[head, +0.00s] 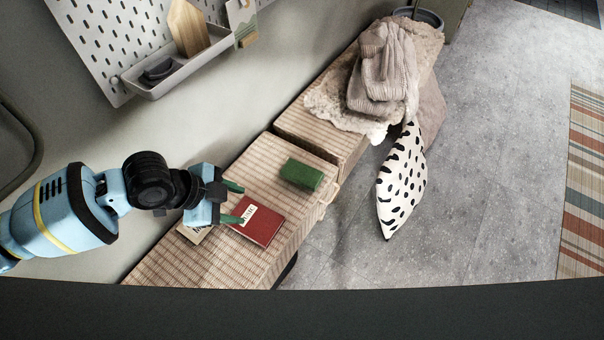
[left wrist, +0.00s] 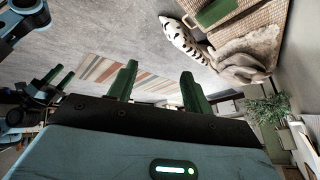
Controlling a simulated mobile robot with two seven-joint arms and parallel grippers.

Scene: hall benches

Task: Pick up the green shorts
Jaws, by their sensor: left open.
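The green shorts (head: 301,174) appear as a small, neatly folded dark green bundle on the woven bench (head: 165,264), just right of and above a red book. They also show at the top of the left wrist view (left wrist: 215,12). My left gripper (head: 233,204) is open and empty. It is above the bench, left of the shorts and apart from them, with its green fingertips over the red book's left side. Its two fingers stand apart in the left wrist view (left wrist: 158,86). My right gripper (left wrist: 60,77) shows small at that view's left, its fingers seemingly apart.
The red book (head: 259,222) lies beside the shorts, and another book (head: 193,234) is partly hidden under my gripper. A knitted garment (head: 384,70) and a spotted cushion (head: 402,182) are at the bench's far end. A pegboard (head: 120,40) with a shelf hangs on the wall.

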